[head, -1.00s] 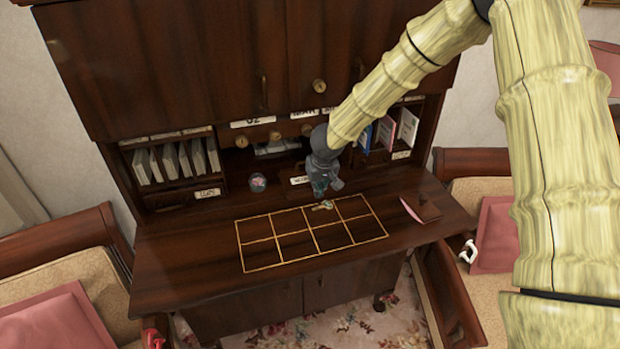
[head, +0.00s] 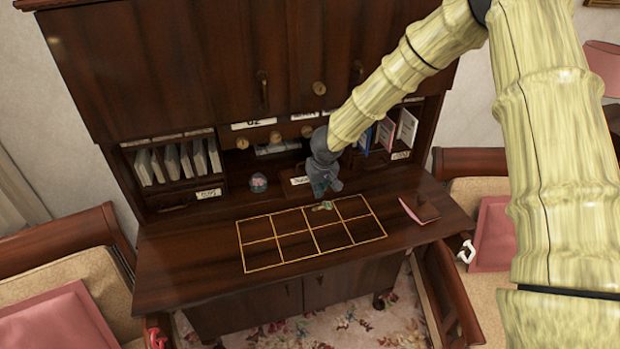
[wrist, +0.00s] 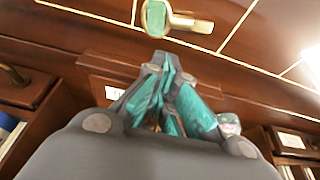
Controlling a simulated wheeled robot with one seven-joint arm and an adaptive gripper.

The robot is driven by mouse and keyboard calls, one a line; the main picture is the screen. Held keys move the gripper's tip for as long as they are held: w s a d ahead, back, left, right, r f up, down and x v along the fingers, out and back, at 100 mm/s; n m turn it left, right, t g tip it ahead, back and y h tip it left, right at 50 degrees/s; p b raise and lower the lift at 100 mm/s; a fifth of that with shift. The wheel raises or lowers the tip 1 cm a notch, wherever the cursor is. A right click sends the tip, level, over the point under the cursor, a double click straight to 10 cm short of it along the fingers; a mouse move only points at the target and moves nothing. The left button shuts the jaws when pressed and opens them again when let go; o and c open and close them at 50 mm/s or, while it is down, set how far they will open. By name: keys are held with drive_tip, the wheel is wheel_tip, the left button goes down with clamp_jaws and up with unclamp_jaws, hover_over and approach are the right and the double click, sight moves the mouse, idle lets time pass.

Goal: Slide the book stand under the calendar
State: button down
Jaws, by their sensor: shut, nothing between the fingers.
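My gripper (head: 322,188) is shut and empty, pointing down over the back of the desk top, near the grid's rear edge. In the wrist view its teal-padded fingers (wrist: 158,65) are together. White cards like a calendar, one a number card (head: 253,124), sit on the hutch above the back of the desk, partly behind my arm. A small wooden piece with a white label (head: 300,181) is low at the back, beside my gripper. Upright books stand in the left cubby (head: 178,160) and the right one (head: 390,132). I cannot tell which piece is the book stand.
A gold-lined grid (head: 275,266) marks the desk top. A small gold-and-green object (head: 324,205) lies at its rear edge, close to my gripper. A glass ball (head: 258,182) stands left at the back. A notebook (head: 420,208) lies to the right. The front desk top is clear.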

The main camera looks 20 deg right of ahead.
drive_tip(key=shift+s+d+f, duration=0.1)
drive_tip(key=shift+s+f, duration=0.55)
drive_tip(key=shift+f, duration=0.35)
drive_tip(key=shift+w+r+p, duration=0.35)
drive_tip(key=shift+r, duration=0.4)
drive_tip(key=shift+w+r+p, duration=0.3)
drive_tip(key=shift+r, duration=0.45)
drive_tip(key=shift+w+r, duration=0.1)
drive_tip(key=shift+r, duration=2.45)
